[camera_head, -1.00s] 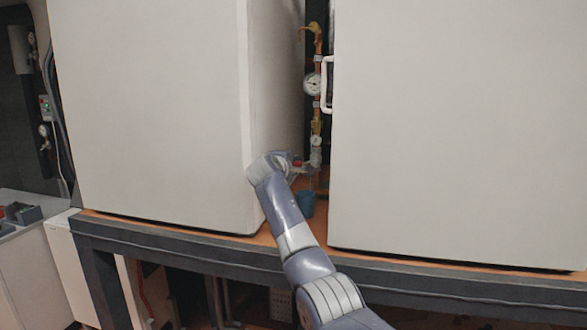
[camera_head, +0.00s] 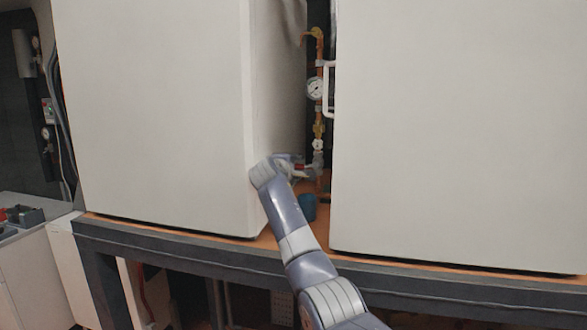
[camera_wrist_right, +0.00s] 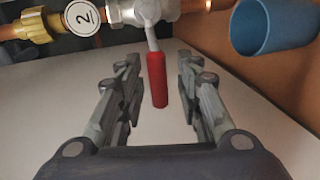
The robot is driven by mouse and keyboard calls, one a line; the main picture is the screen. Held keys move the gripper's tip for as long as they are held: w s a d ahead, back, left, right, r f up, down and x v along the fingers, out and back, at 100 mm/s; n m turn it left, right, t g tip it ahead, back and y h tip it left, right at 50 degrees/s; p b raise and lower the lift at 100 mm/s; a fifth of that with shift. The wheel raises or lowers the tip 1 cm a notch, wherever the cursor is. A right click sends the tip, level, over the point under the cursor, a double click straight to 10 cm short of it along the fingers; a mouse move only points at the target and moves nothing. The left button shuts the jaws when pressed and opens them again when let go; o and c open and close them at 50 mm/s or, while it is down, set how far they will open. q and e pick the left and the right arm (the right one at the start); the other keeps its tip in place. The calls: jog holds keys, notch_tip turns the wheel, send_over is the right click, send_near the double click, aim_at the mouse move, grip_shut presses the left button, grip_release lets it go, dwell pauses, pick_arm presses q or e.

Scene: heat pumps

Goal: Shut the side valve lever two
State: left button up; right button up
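The side valve lever two is a red-sleeved handle (camera_wrist_right: 157,80) on a metal stem, joined to a silver valve body (camera_wrist_right: 135,10) beside a round white tag marked 2 (camera_wrist_right: 82,17). In the right wrist view the lever points toward my palm. My right gripper (camera_wrist_right: 158,66) is open, with one finger on each side of the lever and a gap on both sides. In the head view my right gripper (camera_head: 296,168) is small and partly hidden by its wrist, near the lower end of the copper pipe (camera_head: 319,50). My left gripper is not in view.
Large white cabinets stand left (camera_head: 150,110) and right (camera_head: 460,130) of the narrow gap where my right arm reaches. A blue cup (camera_head: 308,208) is close to the pipe; it also shows in the wrist view (camera_wrist_right: 272,28). A gauge (camera_head: 315,89) and white door handle (camera_head: 329,90) are above.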

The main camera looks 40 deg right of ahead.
jog(key=shift+s+a, duration=0.1)
jog(key=v, duration=1.1)
jog(key=shift+s+a, duration=0.25)
jog(key=shift+a, duration=0.05)
jog(key=c, duration=0.3)
